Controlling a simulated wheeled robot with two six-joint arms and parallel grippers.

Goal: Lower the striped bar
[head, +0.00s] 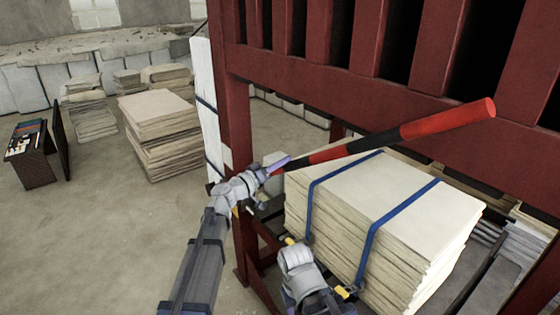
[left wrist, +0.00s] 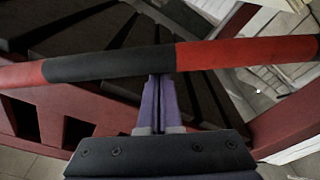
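The striped bar (head: 405,132), red and black, slants up to the right in front of a dark red frame in the head view. Its lower left end is by my left gripper (head: 277,166). In the left wrist view the striped bar (left wrist: 110,65) crosses the whole picture. The purple fingers of my left gripper (left wrist: 160,90) are together, with their tips at the bar's lower edge. I cannot tell whether they touch it. My right gripper (head: 318,268) is low in the head view, beside the strapped stack; its fingers are not clear.
A strapped stack of pale sheets (head: 395,205) lies under the bar inside the red frame (head: 234,120). More sheet stacks (head: 158,130) and a small dark stand (head: 35,160) are on the floor at left. Open floor lies between them.

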